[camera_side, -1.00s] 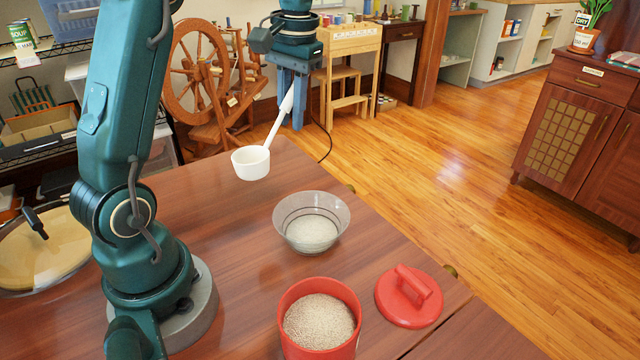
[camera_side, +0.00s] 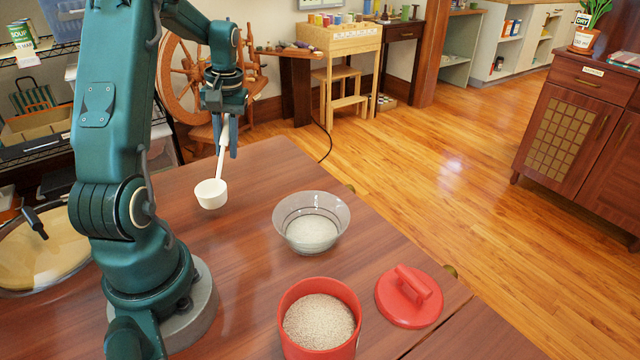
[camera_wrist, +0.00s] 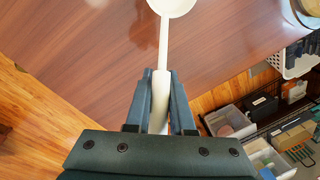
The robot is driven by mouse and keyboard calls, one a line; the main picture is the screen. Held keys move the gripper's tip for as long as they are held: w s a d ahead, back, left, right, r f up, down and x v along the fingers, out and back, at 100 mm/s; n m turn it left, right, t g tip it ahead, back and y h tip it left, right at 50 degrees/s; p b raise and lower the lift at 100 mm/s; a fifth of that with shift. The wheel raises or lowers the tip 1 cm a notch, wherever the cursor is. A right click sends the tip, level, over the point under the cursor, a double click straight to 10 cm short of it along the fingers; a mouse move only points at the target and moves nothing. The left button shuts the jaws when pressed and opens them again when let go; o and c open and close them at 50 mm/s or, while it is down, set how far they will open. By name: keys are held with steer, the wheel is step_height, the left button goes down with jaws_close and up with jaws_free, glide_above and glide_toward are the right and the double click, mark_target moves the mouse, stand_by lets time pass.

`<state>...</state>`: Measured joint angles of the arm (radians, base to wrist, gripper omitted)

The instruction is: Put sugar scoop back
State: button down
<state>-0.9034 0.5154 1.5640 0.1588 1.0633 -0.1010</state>
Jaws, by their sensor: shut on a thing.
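The white sugar scoop (camera_side: 211,193) hangs from my gripper (camera_side: 227,150), which is shut on its handle. The scoop's cup is at the lower end and the handle rises steeply. It appears a little above the table, but the exact gap is hard to tell. In the wrist view the handle of the scoop (camera_wrist: 164,42) runs between the fingers of my gripper (camera_wrist: 161,75); the cup is cut off at the top edge. A red canister (camera_side: 319,320) stands open at the front, full of pale grains. Its red lid (camera_side: 408,296) lies to its right, knob up.
A clear bowl (camera_side: 311,222) with white grains stands behind the canister. A wide pan or bowl (camera_side: 45,250) with pale contents is at the left. The wooden table (camera_side: 250,275) is bare between my base and the bowl. A spinning wheel (camera_side: 180,75) stands behind.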

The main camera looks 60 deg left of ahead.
steer(key=shift+f, duration=1.25)
steer(key=shift+f, duration=0.15)
steer(key=c, duration=0.8)
jaws_free()
step_height(320, 180, up, 12)
steer(key=w, duration=0.1)
steer(key=w+d+r+m+t, duration=0.2)
steer(key=d+r+m, duration=0.1)
steer(key=d, duration=0.6)
steer(key=s+d+f+m+t, duration=0.1)
steer(key=s+d+m, duration=0.1)
steer(key=d, duration=0.4)
steer(key=s+d+f+m+t, duration=0.1)
steer(key=s+d+m+t, duration=0.1)
steer(key=d, duration=0.4)
steer(key=s+d+f+m+t+h, duration=0.1)
steer(key=s+d+m, duration=0.2)
steer(key=d, duration=0.3)
steer(key=shift+s+d+f+m+t, duration=0.1)
steer(key=shift+d+f+m+t, duration=0.2)
steer(key=shift+d+t, duration=0.1)
